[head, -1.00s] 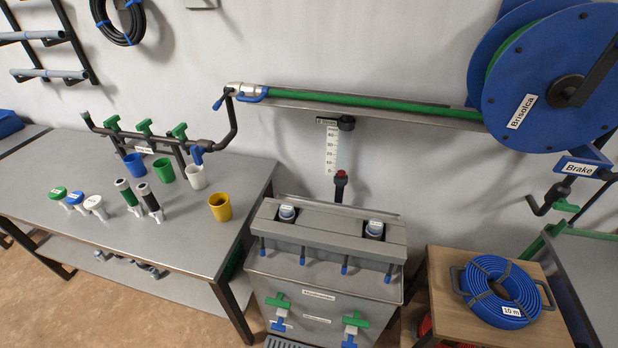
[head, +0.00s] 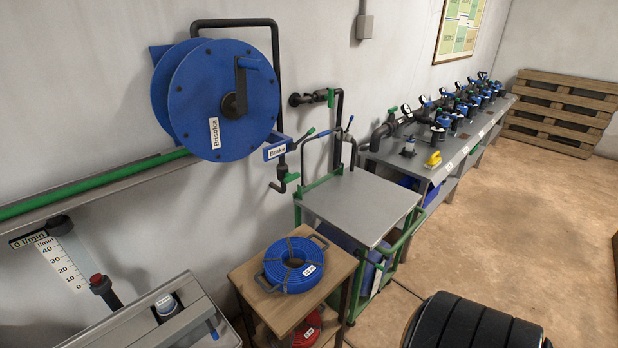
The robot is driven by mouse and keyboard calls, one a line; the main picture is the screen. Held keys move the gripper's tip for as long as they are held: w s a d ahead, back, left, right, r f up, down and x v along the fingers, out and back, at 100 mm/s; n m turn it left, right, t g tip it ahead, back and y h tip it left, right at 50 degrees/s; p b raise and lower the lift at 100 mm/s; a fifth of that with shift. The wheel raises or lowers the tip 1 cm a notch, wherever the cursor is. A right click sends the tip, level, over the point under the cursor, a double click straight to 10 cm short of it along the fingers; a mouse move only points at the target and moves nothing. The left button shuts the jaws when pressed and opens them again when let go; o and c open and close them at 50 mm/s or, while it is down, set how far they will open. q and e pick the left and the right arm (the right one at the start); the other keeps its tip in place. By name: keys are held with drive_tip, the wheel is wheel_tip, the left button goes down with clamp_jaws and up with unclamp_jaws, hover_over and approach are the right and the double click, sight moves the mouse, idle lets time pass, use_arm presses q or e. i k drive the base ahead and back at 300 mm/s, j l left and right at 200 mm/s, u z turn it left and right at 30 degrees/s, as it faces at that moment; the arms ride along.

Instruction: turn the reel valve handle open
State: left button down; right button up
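A large blue hose reel (head: 197,98) labelled Brisolca is mounted on the wall, with a dark crank on its face. Beneath its right side, by the blue Brake plate (head: 278,151), is a dark pipe valve with a green handle (head: 292,177). Another green handle (head: 331,97) sits on a dark wall pipe to the right. No label shows which is the reel valve handle, and I cannot tell whether either is open. A green hose (head: 95,188) runs left from the reel in a trough. Neither gripper is in view.
A green-framed cart (head: 360,205) stands under the pipes. A wooden stand (head: 245,278) with a blue hose coil (head: 291,265) is in front. A long bench (head: 440,150) with gauges runs along the wall. An unclear black ribbed shape (head: 470,325) is at bottom right. Floor at right is clear.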

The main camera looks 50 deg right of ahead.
sight(290, 176)
drive_tip(key=z, duration=1.35)
drive_tip(key=i+l+u, duration=0.1)
drive_tip(key=l, duration=0.35)
drive_tip(key=i+l+u, duration=0.1)
drive_tip(key=l, duration=0.35)
drive_tip(key=i+l+u, duration=0.1)
drive_tip(key=l, duration=0.35)
drive_tip(key=i+l+u, duration=0.1)
drive_tip(key=l, duration=0.35)
drive_tip(key=i, duration=0.1)
